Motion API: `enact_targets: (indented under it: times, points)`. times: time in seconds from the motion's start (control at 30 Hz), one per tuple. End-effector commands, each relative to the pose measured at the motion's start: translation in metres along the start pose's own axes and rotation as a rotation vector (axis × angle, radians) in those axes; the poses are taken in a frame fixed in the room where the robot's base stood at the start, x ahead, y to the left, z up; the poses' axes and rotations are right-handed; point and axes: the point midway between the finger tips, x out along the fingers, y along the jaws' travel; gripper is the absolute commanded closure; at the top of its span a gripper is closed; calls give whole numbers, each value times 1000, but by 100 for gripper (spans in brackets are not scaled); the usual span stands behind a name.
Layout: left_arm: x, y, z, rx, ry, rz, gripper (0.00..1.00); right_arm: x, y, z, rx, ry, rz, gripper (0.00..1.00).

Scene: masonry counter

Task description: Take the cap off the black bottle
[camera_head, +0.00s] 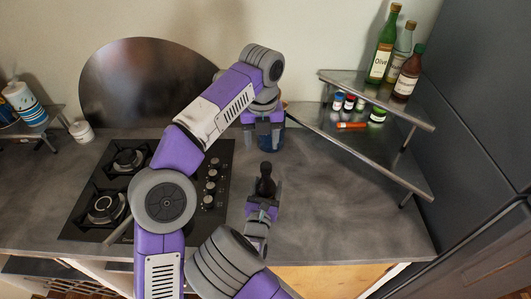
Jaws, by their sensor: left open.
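The black bottle (265,185) is upright in the middle of the counter, right of the stove. Its narrow dark top points up; I cannot make out where the cap ends. My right gripper (262,201) is at the bottle's lower part, from the front. Its fingers are too small and dark to show whether they are closed on it. My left gripper (263,121) is open, farther back and above the level of the bottle. It points down in front of a blue jar (271,140), partly covering it, and is apart from the black bottle.
A black stove (130,215) with knobs lies on the left. A metal corner shelf (350,83) on the right holds several tall bottles on top, with small spice jars (350,102) below. A round metal panel (120,80) leans at the back. The counter right of the bottle (335,210) is clear.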

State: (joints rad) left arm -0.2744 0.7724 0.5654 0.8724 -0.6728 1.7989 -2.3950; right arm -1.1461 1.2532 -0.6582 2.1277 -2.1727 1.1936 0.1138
Motion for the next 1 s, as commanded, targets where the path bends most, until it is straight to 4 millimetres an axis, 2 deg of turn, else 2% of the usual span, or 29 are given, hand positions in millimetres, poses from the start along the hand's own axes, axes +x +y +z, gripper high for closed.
enact_targets:
  times: [0.03,0.2,0.33,0.57,1.0]
  points:
    - [0,-2,-2,83,4,-2,42,-2,-2,-9,-11,25,-1,100]
    - [-3,-7,-8,332,9,-10,42,-3,-2,-11,-12,28,0,100]
    - [-4,-8,-10,443,11,-13,42,-4,-1,-11,-12,30,1,100]
    - [9,-8,-10,484,12,-12,42,-4,-1,-11,-12,30,1,100]
    - [67,-9,-11,479,11,-13,42,-4,-1,-11,-12,30,1,100]
